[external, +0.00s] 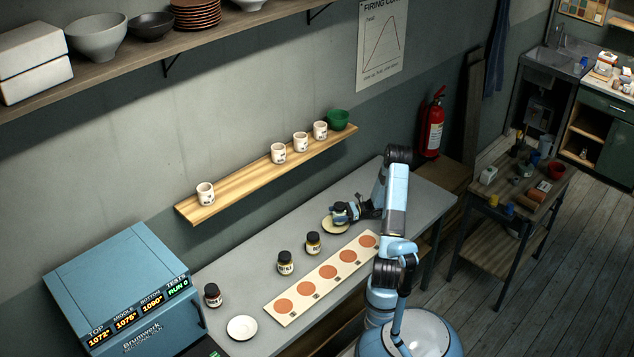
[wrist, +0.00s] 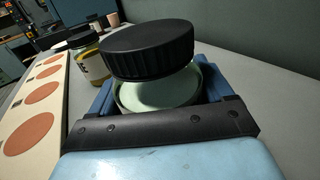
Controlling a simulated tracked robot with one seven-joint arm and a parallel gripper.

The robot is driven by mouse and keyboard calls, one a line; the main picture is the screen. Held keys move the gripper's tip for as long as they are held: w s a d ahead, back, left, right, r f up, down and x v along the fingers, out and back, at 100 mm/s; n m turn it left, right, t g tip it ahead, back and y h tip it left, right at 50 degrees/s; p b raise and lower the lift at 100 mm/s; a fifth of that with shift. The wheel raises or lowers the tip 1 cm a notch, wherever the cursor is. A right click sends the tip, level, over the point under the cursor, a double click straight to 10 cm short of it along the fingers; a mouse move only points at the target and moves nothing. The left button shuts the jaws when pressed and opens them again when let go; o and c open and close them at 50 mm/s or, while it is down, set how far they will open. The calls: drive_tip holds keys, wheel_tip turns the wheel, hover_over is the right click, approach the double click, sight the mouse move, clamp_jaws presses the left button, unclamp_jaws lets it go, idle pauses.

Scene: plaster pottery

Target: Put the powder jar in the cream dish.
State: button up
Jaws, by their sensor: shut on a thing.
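My gripper (external: 347,212) is shut on a black-lidded jar (wrist: 150,50), held upright; its label cannot be read. In the wrist view a pale greenish surface shows below the lid between the fingers. I cannot tell whether it is jar or dish.
A board with orange discs (external: 325,276) lies in front. A wooden shelf (external: 240,192) with cups is above the bench.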

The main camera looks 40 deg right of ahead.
drive_tip(key=shift+f, duration=0.1)
drive_tip(key=o, duration=1.3)
drive_tip(key=shift+r, duration=0.4)
drive_tip(key=v, duration=1.2)
